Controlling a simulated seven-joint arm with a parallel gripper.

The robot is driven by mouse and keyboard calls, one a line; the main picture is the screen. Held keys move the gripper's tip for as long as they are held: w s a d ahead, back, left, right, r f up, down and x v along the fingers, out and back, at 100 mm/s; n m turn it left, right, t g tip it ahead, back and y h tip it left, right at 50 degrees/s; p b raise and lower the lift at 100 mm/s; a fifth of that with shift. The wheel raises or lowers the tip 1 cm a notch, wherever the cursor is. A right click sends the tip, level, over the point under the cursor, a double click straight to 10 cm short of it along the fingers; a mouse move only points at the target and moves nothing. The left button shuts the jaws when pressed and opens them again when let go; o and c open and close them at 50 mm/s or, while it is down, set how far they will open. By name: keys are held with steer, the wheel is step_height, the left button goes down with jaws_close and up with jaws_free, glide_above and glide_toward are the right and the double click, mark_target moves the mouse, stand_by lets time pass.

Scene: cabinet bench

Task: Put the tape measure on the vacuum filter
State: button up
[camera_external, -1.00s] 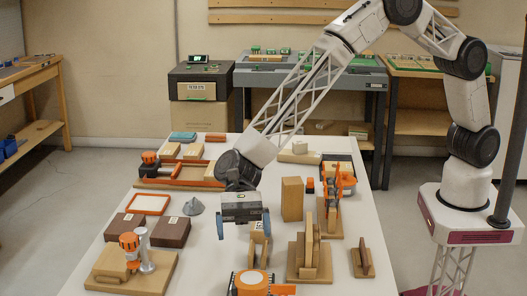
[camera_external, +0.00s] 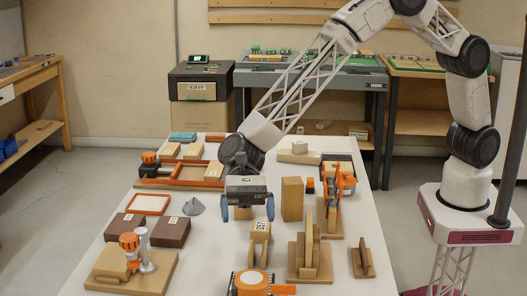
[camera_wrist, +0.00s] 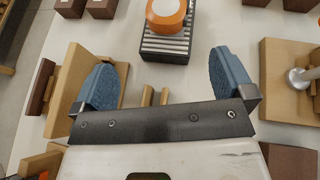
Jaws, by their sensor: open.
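A round orange disc with a pale top (camera_external: 251,278) is at the front of the table. In the wrist view the disc (camera_wrist: 167,12) sits on a dark ribbed block (camera_wrist: 166,45), which looks like the vacuum filter. I cannot clearly tell which thing is the tape measure; the orange disc may be it. My gripper (camera_external: 248,211) is open and empty, with its blue fingers pointing down, farther back than the disc. In the wrist view my gripper (camera_wrist: 162,75) has its fingers wide apart. A small wooden piece (camera_wrist: 155,96) shows between them, lower down.
A wooden piece with a printed tag (camera_external: 260,235) stands near below my gripper. An upright wooden block (camera_external: 292,199) and stepped wooden boards (camera_external: 310,255) are to the right. Brown boxes (camera_external: 170,232) and a board with a metal cylinder (camera_external: 147,261) are to the left.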

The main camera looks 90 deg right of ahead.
steer(key=s+d+r+n+t+h, duration=0.1)
steer(key=s+d+r+n+h, duration=0.15)
steer(key=s+d+r, duration=0.55)
steer(key=s+d+r+n+h, duration=0.1)
steer(key=s+d+r+n, duration=0.3)
steer(key=d, duration=0.8)
steer(key=s+d+r+n+t+h, duration=0.15)
steer(key=s+d+r, duration=0.25)
steer(key=d+r, duration=0.45)
steer(key=s+d+n+t+h, duration=0.3)
steer(key=s+d+n+h, duration=0.3)
steer(key=s+d, duration=2)
steer(key=shift+s+d+n+h, duration=0.3)
steer(key=shift+s+h, duration=0.7)
steer(key=shift+s, duration=0.15)
